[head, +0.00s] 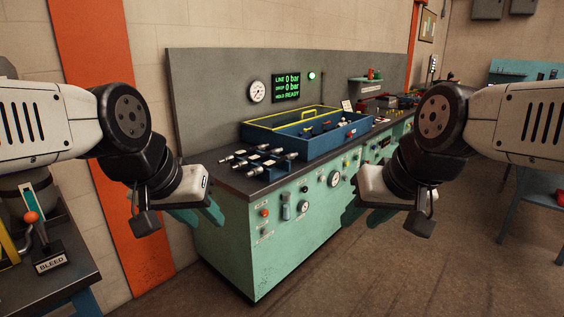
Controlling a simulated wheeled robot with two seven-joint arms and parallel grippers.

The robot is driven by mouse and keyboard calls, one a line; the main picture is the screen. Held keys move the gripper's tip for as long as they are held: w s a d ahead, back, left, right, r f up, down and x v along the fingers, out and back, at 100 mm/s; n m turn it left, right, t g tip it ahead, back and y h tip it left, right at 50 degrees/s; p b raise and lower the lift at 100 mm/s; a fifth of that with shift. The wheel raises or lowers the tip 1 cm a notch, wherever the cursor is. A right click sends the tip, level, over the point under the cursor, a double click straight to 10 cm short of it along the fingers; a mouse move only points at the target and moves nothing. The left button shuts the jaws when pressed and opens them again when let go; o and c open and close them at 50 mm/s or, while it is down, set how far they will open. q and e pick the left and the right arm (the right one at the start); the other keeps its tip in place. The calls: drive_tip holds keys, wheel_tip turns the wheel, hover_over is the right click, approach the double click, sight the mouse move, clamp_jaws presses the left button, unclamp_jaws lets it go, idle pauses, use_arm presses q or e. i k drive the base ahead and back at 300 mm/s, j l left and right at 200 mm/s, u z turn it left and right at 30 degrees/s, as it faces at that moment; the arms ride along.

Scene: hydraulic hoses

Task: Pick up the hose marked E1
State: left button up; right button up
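No hose marked E1 can be made out from here; no hose label is readable. A blue tray (296,151) with a yellow handle stands on the bench top and holds several small dark and metal parts, too small to identify. Several metal-ended couplings (262,159) sit at the bench's left end, in front of the tray. My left gripper (197,215) hangs in front of the bench's left end, with its teal fingers apart and nothing between them. My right gripper (366,215) hangs right of the bench front, also apparently open and empty.
The green bench (280,235) has gauges and knobs on its front. A grey back panel (215,105) carries a gauge and a display reading 0 bar and READY. A side table with a BLEED sign (50,261) stands at the left. A blue table (535,190) is at the right. Open floor lies between.

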sight(254, 159)
drive_tip(key=i+z, duration=0.4)
drive_tip(key=i, duration=0.5)
drive_tip(key=i+l+u, duration=0.15)
drive_tip(key=i+u, duration=0.35)
drive_tip(key=i+l+u, duration=0.35)
drive_tip(key=u, duration=0.15)
drive_tip(key=i+l+u, duration=0.75)
drive_tip(key=l+u, duration=0.25)
drive_tip(key=l, duration=0.15)
